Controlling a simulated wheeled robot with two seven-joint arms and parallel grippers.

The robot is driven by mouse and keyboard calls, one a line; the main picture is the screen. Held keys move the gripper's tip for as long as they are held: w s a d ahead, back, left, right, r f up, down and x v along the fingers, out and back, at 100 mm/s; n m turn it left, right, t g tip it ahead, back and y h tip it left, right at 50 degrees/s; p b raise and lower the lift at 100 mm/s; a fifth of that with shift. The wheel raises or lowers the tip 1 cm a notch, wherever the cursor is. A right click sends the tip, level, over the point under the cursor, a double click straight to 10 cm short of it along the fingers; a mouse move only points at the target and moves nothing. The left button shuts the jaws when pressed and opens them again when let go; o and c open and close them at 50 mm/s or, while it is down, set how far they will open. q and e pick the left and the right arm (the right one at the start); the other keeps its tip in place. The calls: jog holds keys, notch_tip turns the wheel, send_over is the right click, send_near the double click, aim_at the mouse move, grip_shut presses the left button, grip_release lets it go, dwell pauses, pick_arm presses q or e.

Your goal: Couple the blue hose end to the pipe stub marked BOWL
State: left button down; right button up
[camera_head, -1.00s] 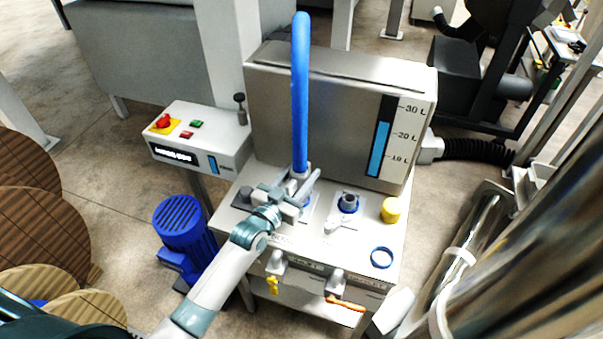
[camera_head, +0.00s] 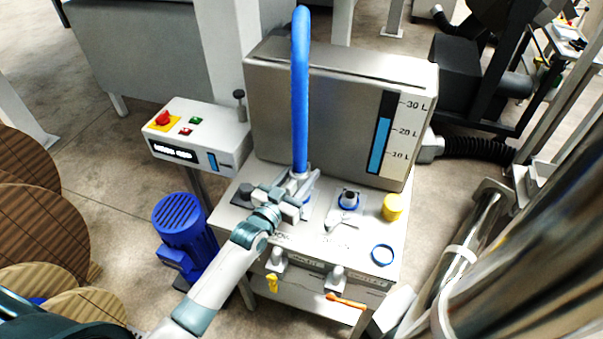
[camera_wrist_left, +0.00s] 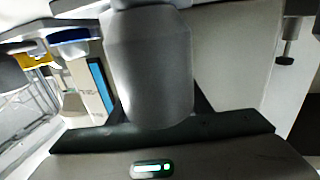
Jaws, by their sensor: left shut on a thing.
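The blue hose (camera_head: 300,95) rises from the bench top and bends over at its top, in front of the steel tank. Its grey hose end (camera_head: 298,178) is held low over the left part of the bench top. My left gripper (camera_head: 297,192) is shut on it. In the wrist view the grey hose end (camera_wrist_left: 150,70) fills the middle, between the fingers. A pipe stub with a blue ring (camera_head: 349,199) stands to the right. Blue also shows under my gripper; whether the hose end is seated there is hidden. I cannot read which stub is marked BOWL. My right gripper is not in view.
The steel tank (camera_head: 320,115) with a level gauge stands behind. A yellow cap (camera_head: 392,207) and a loose blue ring (camera_head: 382,255) are at the right of the bench top (camera_head: 330,250). A control box (camera_head: 200,137) is at left, above a blue motor (camera_head: 178,222).

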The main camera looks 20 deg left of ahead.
pick_arm(q)
jog(key=shift+f, duration=0.1)
dwell(0.6)
jog(key=c, duration=0.9)
grip_release()
jog(key=shift+f, duration=0.1)
jog(key=shift+s, duration=0.1)
jog(key=b+v, duration=0.4)
jog(key=v, duration=1.2)
jog(key=shift+s, duration=0.1)
jog(key=shift+s+a, duration=0.15)
jog(key=shift+s, duration=0.35)
jog(key=shift+s, duration=0.1)
